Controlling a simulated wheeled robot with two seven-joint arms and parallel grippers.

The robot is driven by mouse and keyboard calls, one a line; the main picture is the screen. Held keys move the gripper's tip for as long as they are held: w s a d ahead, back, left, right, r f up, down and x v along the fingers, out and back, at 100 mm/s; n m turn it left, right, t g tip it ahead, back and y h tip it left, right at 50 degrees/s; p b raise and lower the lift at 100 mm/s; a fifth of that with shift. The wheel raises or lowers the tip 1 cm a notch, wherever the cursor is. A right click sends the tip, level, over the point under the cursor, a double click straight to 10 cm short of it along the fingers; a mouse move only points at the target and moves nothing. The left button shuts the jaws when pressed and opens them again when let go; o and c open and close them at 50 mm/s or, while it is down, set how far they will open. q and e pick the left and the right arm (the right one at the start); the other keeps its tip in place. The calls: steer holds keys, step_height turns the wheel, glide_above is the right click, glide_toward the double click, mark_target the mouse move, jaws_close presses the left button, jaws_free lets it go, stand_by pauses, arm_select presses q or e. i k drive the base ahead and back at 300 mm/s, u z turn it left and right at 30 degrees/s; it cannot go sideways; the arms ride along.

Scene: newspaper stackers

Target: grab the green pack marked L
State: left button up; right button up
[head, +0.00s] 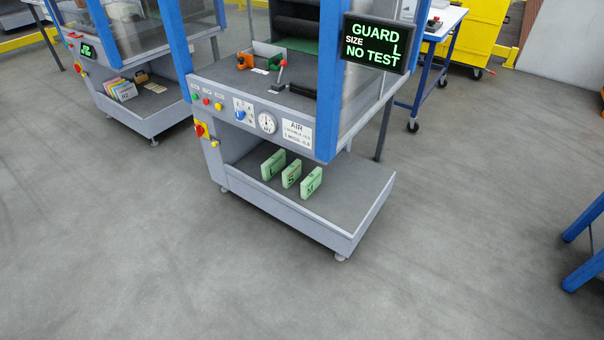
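Three pale green packs stand upright in a row on the grey lower tray (350,205) of the near machine. The left pack (273,165) bears a small dark mark that looks like L. The middle pack (291,174) seems marked S and the right pack (311,183) seems marked M, but the letters are tiny. Narrow gaps separate the packs. Neither of my grippers is in view.
The machine's display (375,43) reads GUARD, SIZE L, NO TEST. A control panel (250,113) overhangs the tray's back. The tray has a raised rim and bare room at right. Another machine (140,105) stands at left. Grey floor (190,260) in front is clear.

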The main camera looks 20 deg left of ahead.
mark_target(273, 165)
steer(key=u, duration=0.85)
